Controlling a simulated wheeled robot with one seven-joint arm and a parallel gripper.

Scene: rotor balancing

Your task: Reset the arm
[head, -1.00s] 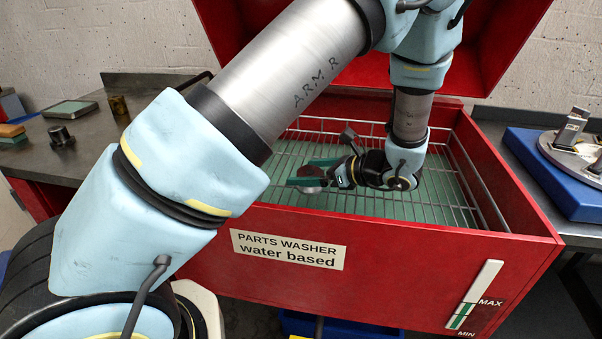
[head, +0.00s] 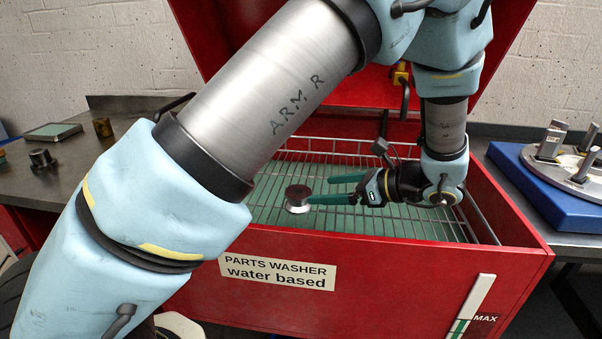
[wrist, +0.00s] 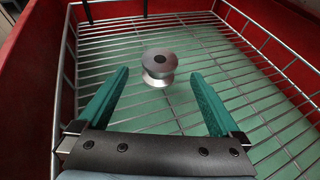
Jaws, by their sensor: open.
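My gripper (head: 318,189) is open and empty inside the red parts washer, just above its wire basket. Its two green fingers point left in the head view. In the wrist view, my gripper (wrist: 160,92) shows its fingers spread wide. A small metal spool-shaped part (head: 298,198) with a dark top stands upright on the basket, just beyond the fingertips. It also shows in the wrist view as a metal part (wrist: 158,66), between and ahead of the fingers and apart from both.
The parts washer (head: 400,275) has a raised red lid (head: 340,100) and a wire basket (head: 345,225) over greenish liquid. A bench at left holds a dark cylindrical part (head: 41,158) and a flat tray (head: 53,131). A blue block (head: 545,195) with a metal fixture stands at right.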

